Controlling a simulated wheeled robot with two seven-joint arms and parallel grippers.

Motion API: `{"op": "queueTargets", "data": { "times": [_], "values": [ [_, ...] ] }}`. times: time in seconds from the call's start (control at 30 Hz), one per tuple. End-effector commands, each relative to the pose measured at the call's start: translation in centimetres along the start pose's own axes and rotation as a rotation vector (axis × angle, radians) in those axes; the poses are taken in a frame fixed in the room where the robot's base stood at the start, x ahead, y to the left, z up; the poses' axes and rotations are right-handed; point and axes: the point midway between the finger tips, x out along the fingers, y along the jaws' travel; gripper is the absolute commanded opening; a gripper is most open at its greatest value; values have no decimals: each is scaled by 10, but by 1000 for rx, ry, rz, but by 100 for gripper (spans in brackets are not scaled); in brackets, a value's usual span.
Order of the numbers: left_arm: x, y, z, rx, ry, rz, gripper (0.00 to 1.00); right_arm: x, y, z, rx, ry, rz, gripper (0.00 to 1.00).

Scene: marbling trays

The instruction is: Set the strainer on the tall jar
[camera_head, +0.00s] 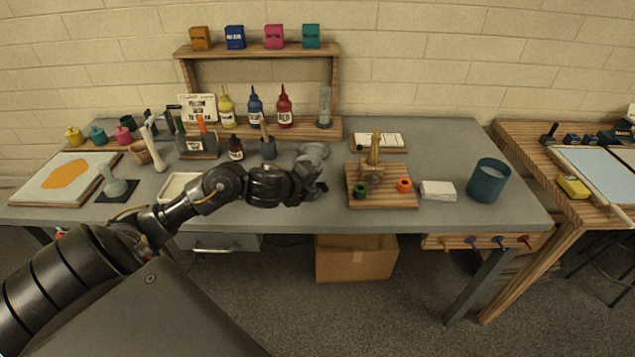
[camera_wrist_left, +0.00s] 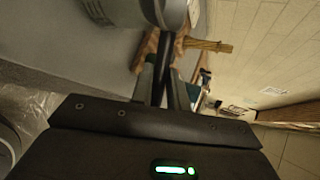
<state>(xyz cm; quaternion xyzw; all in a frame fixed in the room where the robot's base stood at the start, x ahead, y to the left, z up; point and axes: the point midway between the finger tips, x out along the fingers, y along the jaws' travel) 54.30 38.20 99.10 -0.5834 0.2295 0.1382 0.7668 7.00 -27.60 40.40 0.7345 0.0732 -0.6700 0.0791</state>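A teal, open-topped jar (camera_head: 488,182), which I take for the tall jar, stands upright at the right end of the grey table. A grey, round, shallow piece (camera_head: 314,150), likely the strainer, shows just above my left gripper (camera_head: 318,184). In the left wrist view a grey rounded body (camera_wrist_left: 120,12) sits at the tips of the left gripper (camera_wrist_left: 166,60). The fingers are close together and appear shut on it; its lower part is hidden by them. The gripper is over the table's middle, well left of the jar. My right gripper is out of view.
A wooden stand (camera_head: 385,202) with a brass upright and small colored pots lies between gripper and jar. A white block (camera_head: 438,190) is beside the jar. A clear cylinder (camera_head: 324,107) and bottles stand behind. Table's front edge (camera_head: 400,226) is close.

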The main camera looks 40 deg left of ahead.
Motion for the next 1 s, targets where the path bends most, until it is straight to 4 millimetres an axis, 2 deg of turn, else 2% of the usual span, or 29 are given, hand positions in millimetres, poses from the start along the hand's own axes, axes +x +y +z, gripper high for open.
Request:
{"op": "queueTargets", "data": {
  "times": [0.03, 0.17, 0.43, 0.53, 1.0],
  "values": [
    [0, 0, 0, 0, 0, 0, 23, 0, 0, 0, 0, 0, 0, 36],
    [0, 0, 0, 0, 0, 0, 40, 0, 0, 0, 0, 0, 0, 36],
    [-1, 0, 0, 1, 0, 1, 41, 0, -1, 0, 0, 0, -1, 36],
    [-7, 0, 1, 2, -1, 1, 41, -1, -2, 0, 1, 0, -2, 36],
    [-90, 1, 1, 5, -1, 3, 41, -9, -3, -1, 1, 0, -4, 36]
  ]
}}
